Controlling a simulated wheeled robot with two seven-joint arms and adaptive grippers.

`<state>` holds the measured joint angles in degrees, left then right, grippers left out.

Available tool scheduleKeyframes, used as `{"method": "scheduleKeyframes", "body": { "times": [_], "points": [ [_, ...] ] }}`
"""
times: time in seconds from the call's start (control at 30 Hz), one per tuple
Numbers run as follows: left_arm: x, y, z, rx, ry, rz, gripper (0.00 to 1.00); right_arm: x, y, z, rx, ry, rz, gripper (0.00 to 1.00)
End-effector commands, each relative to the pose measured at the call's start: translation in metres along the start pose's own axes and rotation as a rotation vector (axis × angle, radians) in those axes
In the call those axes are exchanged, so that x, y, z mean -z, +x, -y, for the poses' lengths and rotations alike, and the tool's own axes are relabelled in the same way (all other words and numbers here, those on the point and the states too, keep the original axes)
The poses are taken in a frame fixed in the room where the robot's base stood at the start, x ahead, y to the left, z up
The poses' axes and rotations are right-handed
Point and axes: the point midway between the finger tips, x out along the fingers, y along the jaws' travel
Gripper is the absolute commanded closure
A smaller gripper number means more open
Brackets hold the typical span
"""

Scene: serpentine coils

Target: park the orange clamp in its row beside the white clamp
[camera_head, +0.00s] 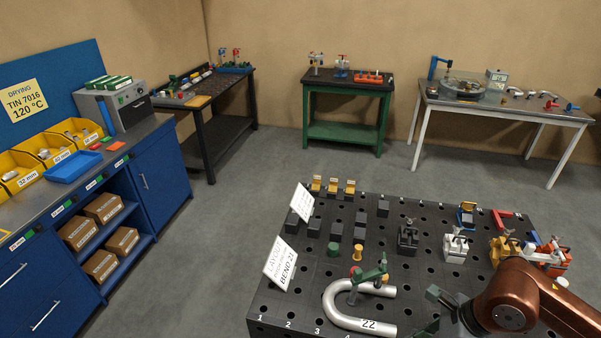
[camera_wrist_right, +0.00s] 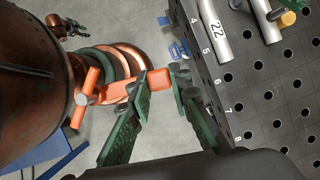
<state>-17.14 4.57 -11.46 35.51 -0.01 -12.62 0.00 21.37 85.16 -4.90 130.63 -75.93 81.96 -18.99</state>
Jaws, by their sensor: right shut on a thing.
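The orange clamp (camera_wrist_right: 152,80) is between the green fingers of my right gripper (camera_wrist_right: 166,98) in the right wrist view. It is held off the table's edge, above the floor. In the head view my right gripper (camera_head: 440,306) is at the table's front edge, partly covered by my copper arm, and I cannot make out the orange clamp there. The white clamp (camera_head: 455,245) stands upright on the perforated table, between a black clamp (camera_head: 408,238) and a yellow clamp (camera_head: 502,251).
A bent steel tube (camera_head: 342,319) marked 22 lies at the front with a green clamp (camera_head: 371,274) over it. A red and white clamp (camera_head: 549,256) stands at the right. Dark blocks (camera_head: 335,231) and two white signs (camera_head: 281,264) occupy the left. Bare table lies in front of the white clamp.

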Motion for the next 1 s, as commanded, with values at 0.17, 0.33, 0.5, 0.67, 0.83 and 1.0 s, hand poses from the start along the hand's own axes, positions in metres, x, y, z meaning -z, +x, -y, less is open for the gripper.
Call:
{"method": "scheduleKeyframes", "body": {
  "times": [0.17, 0.33, 0.5, 0.67, 0.83, 1.0],
  "points": [
    [0.0, 0.0, 0.0, 0.0, 0.0, 0.0, 0.7, -0.002, 0.01, 0.012, -0.059, -0.14, 0.005, 1.0],
    [0.0, 0.001, 0.0, 0.0, 0.0, 0.0, 0.7, -0.004, 0.029, 0.026, -0.151, -0.361, 0.006, 1.0],
    [-0.001, 0.002, 0.0, 0.0, 0.0, 0.0, 0.7, -0.007, 0.055, 0.038, -0.271, -0.651, 0.005, 1.0],
    [-0.001, 0.002, 0.0, 0.0, 0.0, 0.0, 0.7, -0.011, 0.081, 0.046, -0.393, -0.947, 0.002, 1.0],
    [-0.001, 0.003, 0.0, 0.0, 0.0, 0.001, 0.7, -0.014, 0.106, 0.051, -0.528, -1.275, -0.001, 1.0],
    [-0.001, 0.003, 0.0, 0.0, 0.0, 0.001, 0.7, -0.015, 0.125, 0.055, -0.645, -1.557, -0.004, 1.0]
  ]
}}
